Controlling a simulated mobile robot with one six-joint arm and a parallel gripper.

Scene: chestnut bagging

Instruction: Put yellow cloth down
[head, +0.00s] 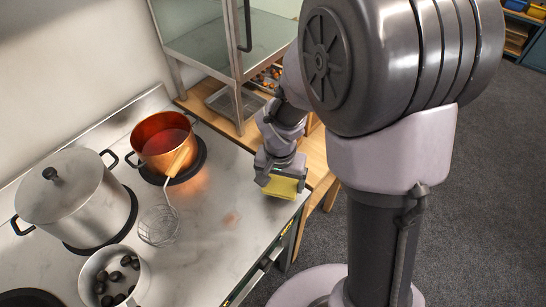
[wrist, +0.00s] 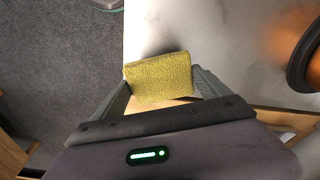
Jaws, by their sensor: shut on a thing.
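The yellow cloth (head: 282,187) is a small flat folded block at the right edge of the pale worktop in the head view. My gripper (head: 279,176) is shut on it. In the wrist view the yellow cloth (wrist: 160,77) lies between the two fingers of my gripper (wrist: 162,88), over the corner of the worktop. A dark shadow shows on the worktop just beyond the cloth. I cannot tell whether the cloth touches the surface.
A copper pot (head: 163,143) stands on a burner with a wire skimmer (head: 159,224) beside it. A lidded steel pot (head: 75,197) and a pan of chestnuts (head: 112,278) stand at left. A reddish smear (head: 232,218) marks the worktop; around it is free room. A glass cabinet (head: 210,40) stands behind.

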